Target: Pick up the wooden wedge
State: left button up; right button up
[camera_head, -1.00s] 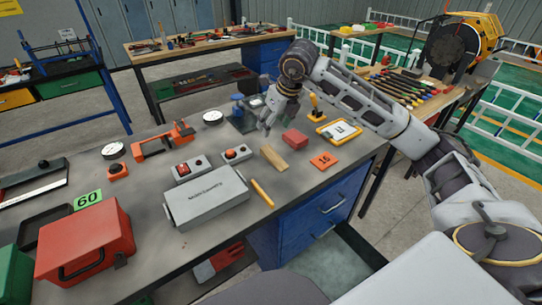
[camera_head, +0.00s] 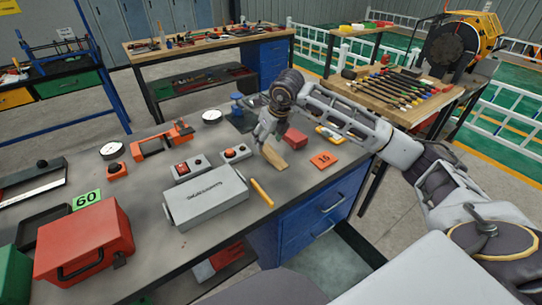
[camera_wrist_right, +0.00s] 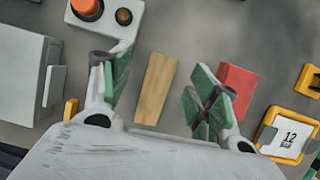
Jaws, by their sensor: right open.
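The wooden wedge (camera_head: 274,156) lies on the grey workbench in front of my right gripper in the head view, partly covered by it. In the right wrist view the tan wedge (camera_wrist_right: 155,90) lies between the two spread fingers, with clear space on both sides. My right gripper (camera_head: 263,145) is open and empty, above the wedge. Its green-padded fingertips (camera_wrist_right: 158,84) are apart; I cannot tell their exact height over the bench. My left gripper is not in view.
A red block (camera_head: 295,138) sits close to the right finger.

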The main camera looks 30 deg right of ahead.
aim_at(265, 145)
jog(key=shift+f, duration=0.15)
jog(key=shift+d+x, duration=0.15)
jog(key=shift+x, duration=1.1)
jog(key=shift+d+x, duration=0.1)
jog(key=shift+x, duration=1.15)
jog(key=shift+w, duration=0.15)
jog(key=c, duration=1.1)
